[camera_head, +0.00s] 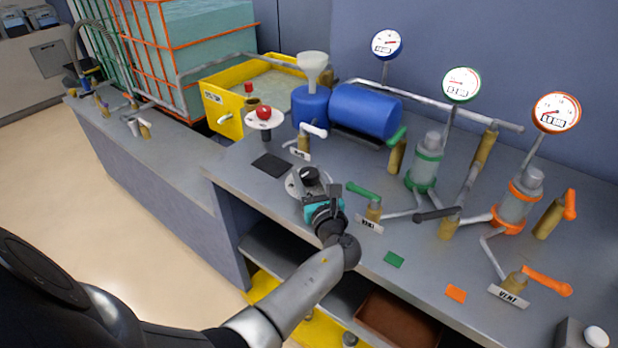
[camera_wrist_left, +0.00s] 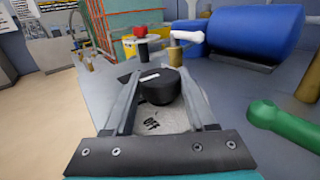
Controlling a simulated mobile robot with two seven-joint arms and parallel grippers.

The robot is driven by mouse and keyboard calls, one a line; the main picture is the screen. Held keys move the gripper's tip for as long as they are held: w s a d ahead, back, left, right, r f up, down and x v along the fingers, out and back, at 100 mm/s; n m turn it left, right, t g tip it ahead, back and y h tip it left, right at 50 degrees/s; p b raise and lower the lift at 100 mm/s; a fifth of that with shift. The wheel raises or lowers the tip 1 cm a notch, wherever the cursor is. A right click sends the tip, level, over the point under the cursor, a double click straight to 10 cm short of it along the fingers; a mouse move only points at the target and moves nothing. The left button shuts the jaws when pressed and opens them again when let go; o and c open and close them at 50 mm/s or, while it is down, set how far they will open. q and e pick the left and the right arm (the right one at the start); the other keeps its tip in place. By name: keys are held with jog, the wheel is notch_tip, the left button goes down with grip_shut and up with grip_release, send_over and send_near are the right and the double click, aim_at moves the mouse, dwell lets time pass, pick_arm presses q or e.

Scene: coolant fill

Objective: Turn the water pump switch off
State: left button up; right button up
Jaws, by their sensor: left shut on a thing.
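The water pump switch is a round black knob (camera_head: 310,175) on a light round plate (camera_head: 292,185) near the bench's front edge. In the left wrist view the knob (camera_wrist_left: 160,88) has a short white mark on top, lying toward its left side. The plate's word OFF shows on the near side of the knob (camera_wrist_left: 151,124). My left gripper (camera_head: 315,188) reaches over the front edge, with one finger on each side of the knob, shut on it. The gripper partly hides the plate. My right gripper is not in view.
A green-handled valve (camera_head: 364,192) stands close to the right of my left gripper. A red button (camera_head: 264,113), a white-handled valve (camera_head: 314,130) and a blue tank (camera_head: 366,110) stand behind. A flat dark patch (camera_head: 271,165) lies to the left.

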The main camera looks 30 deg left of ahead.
pick_arm(q)
jog(key=shift+d+n+g+y+b, duration=0.1)
jog(key=shift+n+g+y+b, duration=0.2)
jog(key=shift+n+g+y, duration=0.35)
jog(key=shift+n+g, duration=0.25)
jog(key=shift+g, duration=0.2)
jog(key=shift+g+y+b, duration=0.3)
jog(key=shift+y+b, duration=0.05)
jog(key=shift+n, duration=0.3)
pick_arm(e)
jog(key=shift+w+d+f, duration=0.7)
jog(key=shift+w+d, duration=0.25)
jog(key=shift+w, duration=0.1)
pick_arm(q)
jog(key=o, duration=1.4)
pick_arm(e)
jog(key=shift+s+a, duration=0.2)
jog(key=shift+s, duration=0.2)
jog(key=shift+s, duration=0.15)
